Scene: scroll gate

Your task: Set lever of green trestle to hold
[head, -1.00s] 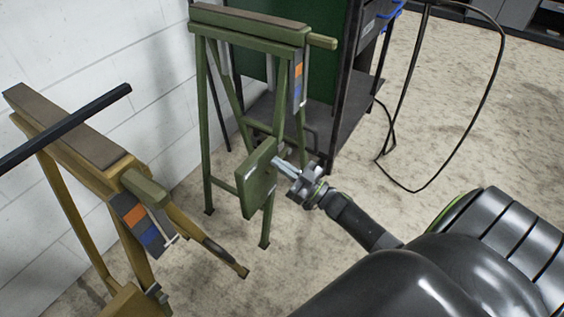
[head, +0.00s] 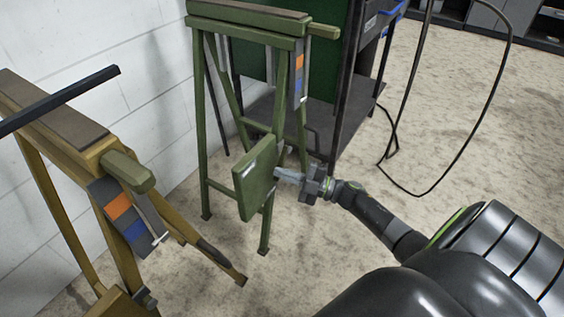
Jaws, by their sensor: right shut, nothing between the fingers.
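The green trestle (head: 200,120) stands upright beside the white wall. A plate with orange and blue patches (head: 298,75) hangs under the right end of its top beam. A thin pale lever (head: 305,75) hangs down along that plate; its exact setting is too small to tell. A flat green panel (head: 254,178) sits low on the trestle. My right gripper (head: 279,174) is shut and empty, at the right side of that panel and well below the lever. I cannot tell whether its tips touch the panel. My left gripper is not in view.
A yellow trestle (head: 45,165) with a similar orange and blue plate (head: 125,218) stands at the left. A dark bar (head: 60,100) crosses above it. A dark cart (head: 345,95) stands behind the green trestle, with a black cable (head: 478,120) looping at right.

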